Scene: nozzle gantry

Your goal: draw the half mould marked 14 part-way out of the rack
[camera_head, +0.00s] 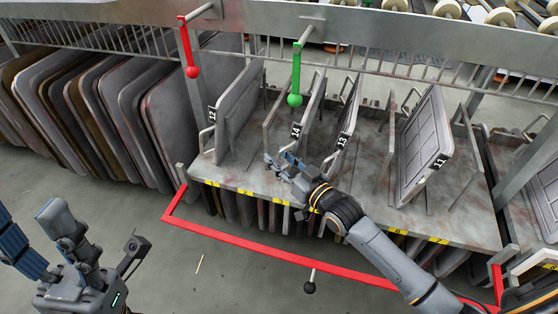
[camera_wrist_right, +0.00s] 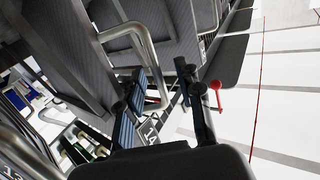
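The half mould marked 14 (camera_head: 312,102) stands upright in the rack, its number plate facing the front. The number plate 14 also shows in the right wrist view (camera_wrist_right: 150,131), low between my fingers. My right gripper (camera_head: 280,161) is just in front of and below this plate in the head view. In the right wrist view my right gripper (camera_wrist_right: 160,85) has its two fingers apart. A bent metal handle (camera_wrist_right: 151,55) reaches down beside and partly behind the left finger; I cannot tell whether they touch. My left gripper (camera_head: 30,212) is open and empty at the lower left.
Half moulds 12 (camera_head: 238,108), 13 (camera_head: 348,115) and 11 (camera_head: 424,145) stand in the same rack. A red bar (camera_head: 270,248) runs along the rack's front, below my right arm. Red (camera_head: 192,72) and green (camera_head: 295,99) ball-ended levers hang above. Several plates (camera_head: 85,110) stand at the left.

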